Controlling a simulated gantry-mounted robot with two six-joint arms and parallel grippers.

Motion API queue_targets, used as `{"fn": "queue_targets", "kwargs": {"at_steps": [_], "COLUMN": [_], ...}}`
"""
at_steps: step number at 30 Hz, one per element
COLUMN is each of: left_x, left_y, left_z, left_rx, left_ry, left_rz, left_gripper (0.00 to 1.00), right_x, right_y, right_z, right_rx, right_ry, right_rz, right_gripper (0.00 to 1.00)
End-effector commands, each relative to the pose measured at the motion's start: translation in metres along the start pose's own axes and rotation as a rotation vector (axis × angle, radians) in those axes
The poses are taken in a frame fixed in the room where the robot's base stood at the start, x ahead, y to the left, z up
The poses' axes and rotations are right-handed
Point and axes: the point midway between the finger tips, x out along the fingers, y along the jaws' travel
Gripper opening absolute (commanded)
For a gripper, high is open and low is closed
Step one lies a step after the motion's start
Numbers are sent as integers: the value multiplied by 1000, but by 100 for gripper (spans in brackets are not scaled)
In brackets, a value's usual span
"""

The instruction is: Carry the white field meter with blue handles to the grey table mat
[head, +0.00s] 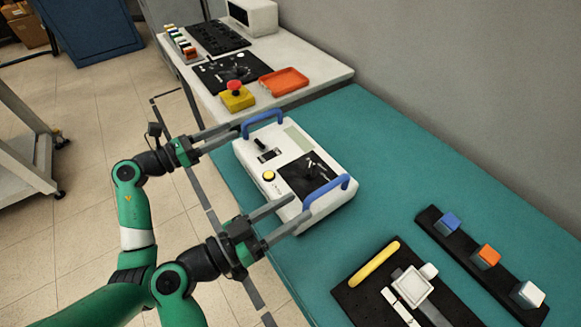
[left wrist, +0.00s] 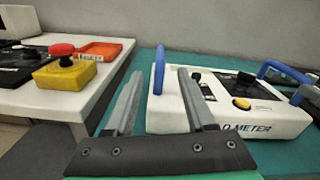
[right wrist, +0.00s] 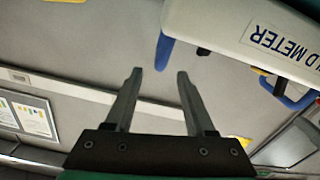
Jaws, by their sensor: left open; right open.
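The white field meter (head: 282,142) sits on the teal table, with a blue handle on each end, a yellow button and a black dial panel. My left gripper (head: 238,130) is open beside its left handle (head: 262,120). In the left wrist view, that handle (left wrist: 159,70) appears between the fingertips, not gripped. My right gripper (head: 301,205) is open and empty near the right handle (head: 325,190). In the right wrist view, which looks upside down, a blue handle (right wrist: 165,50) shows near the fingertips. I cannot make out a grey mat.
A white table (head: 325,74) behind holds an orange tray (head: 284,81), a yellow box with a red button (head: 236,96) and black panels. At front right are a black board with a yellow bar (head: 374,264) and a strip of coloured cubes (head: 486,257). Teal table beyond the meter is clear.

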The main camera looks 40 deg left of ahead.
Motion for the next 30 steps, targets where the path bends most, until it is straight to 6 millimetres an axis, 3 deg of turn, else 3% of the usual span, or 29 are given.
{"fn": "queue_targets", "kwargs": {"at_steps": [9,15,27,30], "left_x": [63,89,97,97], "left_y": [-1,-1,0,0], "left_z": [0,0,0,0], "left_rx": [0,0,0,0], "left_ry": [1,1,1,1], "left_rz": [-4,-1,0,0], "left_gripper": [55,55,55,37], "right_x": [63,89,97,97], "right_y": [1,1,0,0], "right_z": [-1,0,0,0], "right_rx": [0,0,1,1], "right_ry": [-1,-1,-1,-1], "right_rz": [4,3,1,1], "right_gripper": [55,55,55,37]}}
